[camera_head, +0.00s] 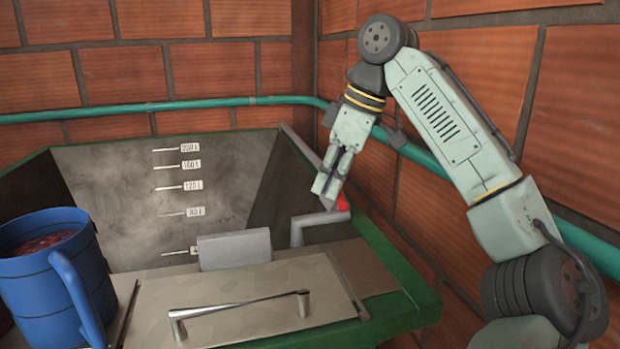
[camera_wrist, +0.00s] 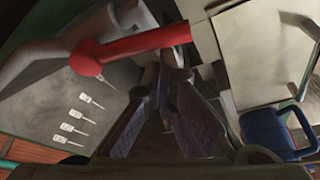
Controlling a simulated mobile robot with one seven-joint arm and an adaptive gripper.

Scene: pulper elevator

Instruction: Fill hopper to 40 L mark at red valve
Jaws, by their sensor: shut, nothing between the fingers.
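The hopper (camera_head: 110,170) is a wide green-edged bin with a stained grey inner wall. Several litre marks run down that wall, and they also show in the wrist view (camera_wrist: 75,115). The lowest mark (camera_head: 180,252) has its label mostly hidden by a grey block. I see no clear water surface. The red valve (camera_head: 343,202) is a small red handle on a bent grey pipe (camera_head: 310,222) at the hopper's right. In the wrist view the red handle (camera_wrist: 130,46) lies across just beyond the fingertips. My gripper (camera_head: 326,196) is shut and empty, pointing down beside the handle; I cannot tell whether they touch.
A blue mug (camera_head: 50,275) with dark red contents stands at the left. A metal lid (camera_head: 240,295) with a bar handle (camera_head: 240,306) covers the front. A teal pipe (camera_head: 150,107) runs along the brick walls, close behind my arm at the right.

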